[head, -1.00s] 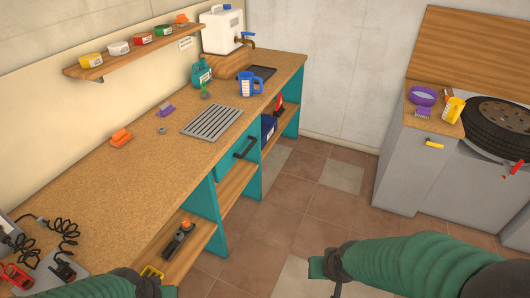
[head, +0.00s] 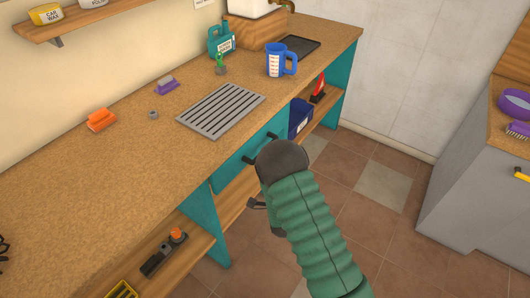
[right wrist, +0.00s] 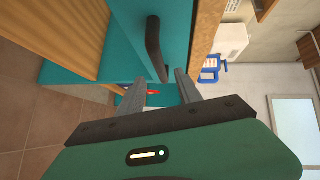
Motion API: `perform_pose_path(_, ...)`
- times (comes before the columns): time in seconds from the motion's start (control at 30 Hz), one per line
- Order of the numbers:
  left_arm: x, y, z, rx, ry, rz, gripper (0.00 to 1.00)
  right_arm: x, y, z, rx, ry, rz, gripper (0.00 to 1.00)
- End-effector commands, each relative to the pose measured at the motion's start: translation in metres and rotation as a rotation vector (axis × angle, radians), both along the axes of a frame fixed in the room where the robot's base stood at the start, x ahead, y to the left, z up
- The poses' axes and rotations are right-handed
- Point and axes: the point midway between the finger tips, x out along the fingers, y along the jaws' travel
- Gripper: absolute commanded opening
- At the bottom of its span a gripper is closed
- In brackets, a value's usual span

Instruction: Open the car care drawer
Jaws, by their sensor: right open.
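The teal drawer (head: 232,176) sits under the wooden worktop, its front looking flush and closed. Its black bar handle (head: 248,159) is partly covered by my right wrist in the head view. In the right wrist view the teal drawer front (right wrist: 128,22) is at the top, with the black handle (right wrist: 153,45) standing out from it. My right gripper (right wrist: 160,78) is open, its two fingers apart, with the handle's near end close to the gap between the fingertips. I cannot tell whether they touch. In the head view its fingers are mostly hidden. My left gripper is out of view.
The worktop (head: 120,185) holds a metal grate (head: 222,109), a blue jug (head: 277,62), a teal can (head: 221,40) and small brushes. Open shelves with tools (head: 165,252) lie below. A grey cabinet (head: 470,205) stands right, with open tiled floor between.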

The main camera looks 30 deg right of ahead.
Motion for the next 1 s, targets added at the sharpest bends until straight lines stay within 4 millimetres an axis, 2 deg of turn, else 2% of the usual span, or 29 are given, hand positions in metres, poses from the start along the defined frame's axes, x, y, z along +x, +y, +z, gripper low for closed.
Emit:
perform_pose_path(0.1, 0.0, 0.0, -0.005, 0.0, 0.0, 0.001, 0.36, 0.03, -0.015, -0.008, 0.002, -0.002, 0.002, 0.41)
perform_pose_path(0.3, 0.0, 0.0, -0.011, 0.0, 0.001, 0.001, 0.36, 0.071, -0.037, -0.017, 0.006, 0.001, 0.001, 0.41)
perform_pose_path(0.5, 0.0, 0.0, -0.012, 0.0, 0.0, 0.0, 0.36, 0.088, -0.043, -0.018, 0.007, 0.001, 0.001, 0.41)
perform_pose_path(0.73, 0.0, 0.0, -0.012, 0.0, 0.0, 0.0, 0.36, 0.089, -0.042, -0.017, 0.005, 0.002, 0.001, 0.41)
perform_pose_path(1.0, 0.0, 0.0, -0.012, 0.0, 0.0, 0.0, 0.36, 0.088, -0.044, -0.018, 0.007, 0.003, 0.001, 0.07)
